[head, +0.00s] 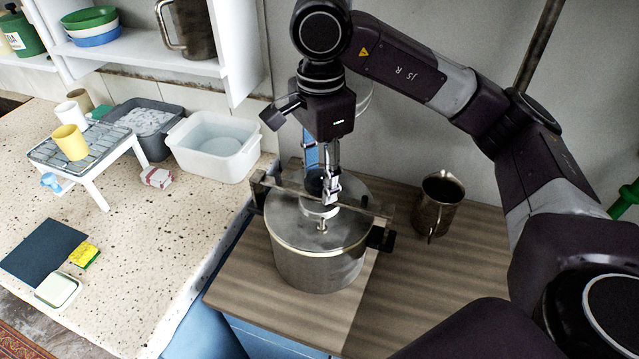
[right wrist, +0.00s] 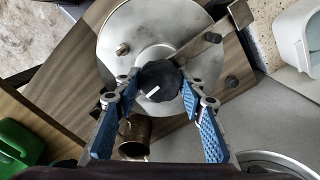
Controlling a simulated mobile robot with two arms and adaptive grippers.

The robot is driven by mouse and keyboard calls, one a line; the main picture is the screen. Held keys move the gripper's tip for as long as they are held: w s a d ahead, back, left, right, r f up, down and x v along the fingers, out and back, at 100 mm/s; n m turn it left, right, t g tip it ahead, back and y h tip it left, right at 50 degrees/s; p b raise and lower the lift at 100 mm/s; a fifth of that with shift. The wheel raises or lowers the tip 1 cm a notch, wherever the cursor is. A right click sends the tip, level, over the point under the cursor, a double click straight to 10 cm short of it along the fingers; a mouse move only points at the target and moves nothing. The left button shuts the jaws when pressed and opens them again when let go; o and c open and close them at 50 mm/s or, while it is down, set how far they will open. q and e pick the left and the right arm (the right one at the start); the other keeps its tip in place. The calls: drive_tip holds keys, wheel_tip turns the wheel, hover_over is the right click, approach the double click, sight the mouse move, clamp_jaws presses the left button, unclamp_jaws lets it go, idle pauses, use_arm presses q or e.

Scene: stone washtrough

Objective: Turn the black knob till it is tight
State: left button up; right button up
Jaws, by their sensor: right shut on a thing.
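A metal pot (head: 318,268) with a lid stands on the wooden worktop, with a clamp bar (head: 350,206) across its top. The black knob (right wrist: 160,81) sits at the middle of the bar in the right wrist view and carries a white mark. My right gripper (head: 328,194) points down over the lid; its blue-padded fingers lie on both sides of the knob in the right wrist view (right wrist: 160,88) and are shut on it. In the head view the fingers partly hide the knob. My left gripper is not in view.
A metal jug (head: 438,200) stands right of the pot. Left, the speckled counter (head: 150,260) holds a white basin (head: 212,147), a grey basin (head: 143,122), a rack (head: 85,150) with cups and a yellow sponge (head: 85,255). A shelf (head: 130,45) hangs above.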

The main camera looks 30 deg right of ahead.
drive_tip(key=m, duration=0.4)
drive_tip(key=shift+m, duration=0.4)
drive_tip(key=m, duration=1)
drive_tip(key=shift+m+p, duration=0.3)
drive_tip(key=o, duration=0.9)
